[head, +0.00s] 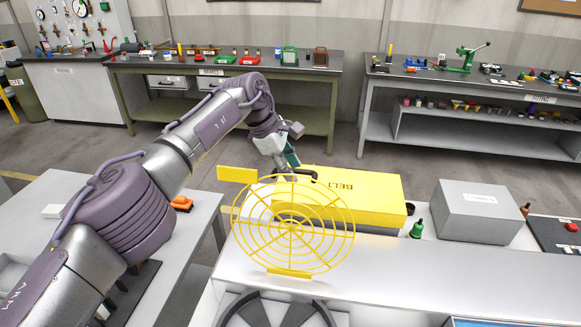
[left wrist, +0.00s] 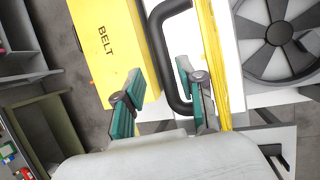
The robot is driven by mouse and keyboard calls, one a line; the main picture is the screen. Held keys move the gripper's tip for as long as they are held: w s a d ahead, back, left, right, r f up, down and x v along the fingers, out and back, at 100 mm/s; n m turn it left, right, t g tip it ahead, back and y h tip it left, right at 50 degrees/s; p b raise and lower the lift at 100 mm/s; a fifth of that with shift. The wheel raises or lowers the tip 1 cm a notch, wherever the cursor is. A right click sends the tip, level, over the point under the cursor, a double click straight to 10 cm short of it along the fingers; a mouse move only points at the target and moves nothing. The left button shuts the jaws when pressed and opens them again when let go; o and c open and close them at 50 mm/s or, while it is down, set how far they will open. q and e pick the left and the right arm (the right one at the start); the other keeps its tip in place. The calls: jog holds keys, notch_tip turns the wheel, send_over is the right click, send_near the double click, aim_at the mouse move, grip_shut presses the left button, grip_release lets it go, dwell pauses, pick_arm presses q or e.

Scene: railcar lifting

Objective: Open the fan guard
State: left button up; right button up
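The fan guard (head: 292,226) is a round yellow wire grille. In the head view it stands raised on its yellow lower bracket, behind the dark fan (head: 278,312). In the left wrist view the guard (left wrist: 212,60) shows nearly edge-on, with a black handle (left wrist: 158,45) on its left side; the fan (left wrist: 279,34) lies to its right. My left gripper (head: 291,160) is behind the guard's top edge. In the left wrist view its teal fingers (left wrist: 160,88) are apart, with part of the handle in the gap between them; contact is unclear. My right gripper is not in view.
A yellow belt box (head: 370,195) lies just behind and right of the guard. A grey box (head: 476,211) and a green bottle (head: 417,229) stand farther right on the white bench (head: 400,285). A side table (head: 195,225) is at left. Floor separates the back benches.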

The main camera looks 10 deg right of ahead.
pick_arm(q)
jog(key=shift+s+r, duration=0.1)
jog(key=shift+a, duration=0.1)
jog(key=v, duration=1.2)
